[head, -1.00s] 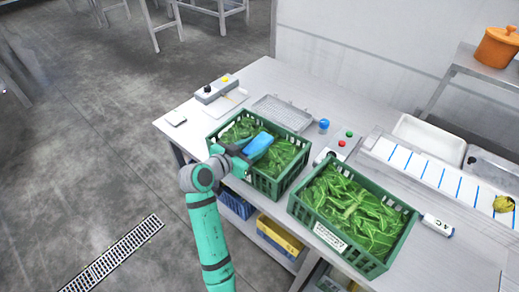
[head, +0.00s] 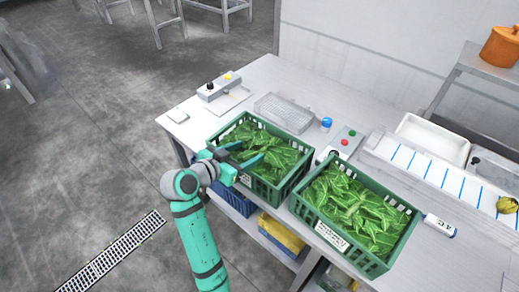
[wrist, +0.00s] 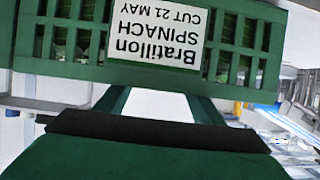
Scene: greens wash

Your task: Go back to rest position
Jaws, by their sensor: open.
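My gripper (head: 248,154) is open and empty, its two fingers apart at the left green crate (head: 262,190). In the head view they show over the crate's leafy greens, at its front left side. The wrist view shows the crate wall (wrist: 60,75) close up, with an upside-down white label (wrist: 155,30) reading "Bratillon SPINACH CUT 21 MAY". The gripper's fingers (wrist: 160,100) show just below that wall there. No blue object shows between the fingers.
A second green crate (head: 381,262) of greens stands to the right. A wire tray (head: 283,112), a blue-capped item (head: 327,124) and a switch box (head: 217,87) are behind on the steel table (head: 262,75). Open floor (head: 90,150) lies left.

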